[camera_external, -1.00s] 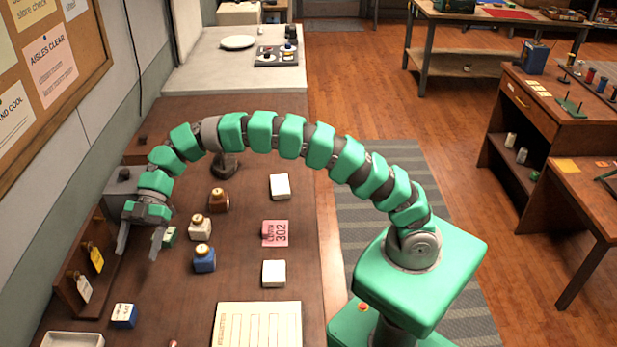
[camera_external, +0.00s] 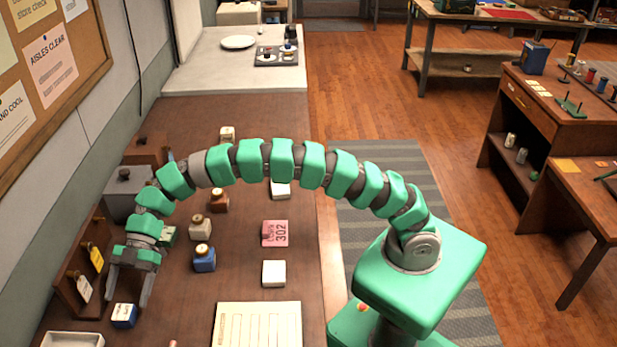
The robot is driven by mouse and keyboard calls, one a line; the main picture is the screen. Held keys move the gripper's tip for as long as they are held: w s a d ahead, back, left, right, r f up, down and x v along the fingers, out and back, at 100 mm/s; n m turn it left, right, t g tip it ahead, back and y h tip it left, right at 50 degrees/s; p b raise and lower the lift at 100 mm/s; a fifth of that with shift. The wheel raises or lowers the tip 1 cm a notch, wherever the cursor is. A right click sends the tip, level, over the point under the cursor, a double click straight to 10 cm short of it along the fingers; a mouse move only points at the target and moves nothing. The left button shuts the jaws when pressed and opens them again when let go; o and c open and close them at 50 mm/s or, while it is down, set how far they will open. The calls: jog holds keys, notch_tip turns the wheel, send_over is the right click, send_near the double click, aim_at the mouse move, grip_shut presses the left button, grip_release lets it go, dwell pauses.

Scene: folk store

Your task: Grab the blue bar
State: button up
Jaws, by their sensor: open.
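The blue bar (camera_external: 124,316), a small blue block with a white labelled top, sits near the left edge of the brown counter (camera_external: 185,310). My gripper (camera_external: 128,297) is open and points down toward it, with one finger on each side of the space just behind the bar in the picture. Nothing is between the fingers that I can make out. I cannot tell how high the fingertips are above the counter.
A wooden key rack (camera_external: 75,275) with tags stands close left of my gripper. A white tray (camera_external: 72,340) lies in front of the bar. A blue ink bottle (camera_external: 204,259) and a cream bottle (camera_external: 200,227) stand to the right. A ruled sheet (camera_external: 257,325) lies front right.

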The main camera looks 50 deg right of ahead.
aim_at(124, 309)
jog(key=x, duration=0.3)
jog(key=shift+a+f, duration=0.1)
jog(key=shift+f, duration=0.25)
jog(key=c, duration=1.2)
jog(key=shift+r, duration=0.15)
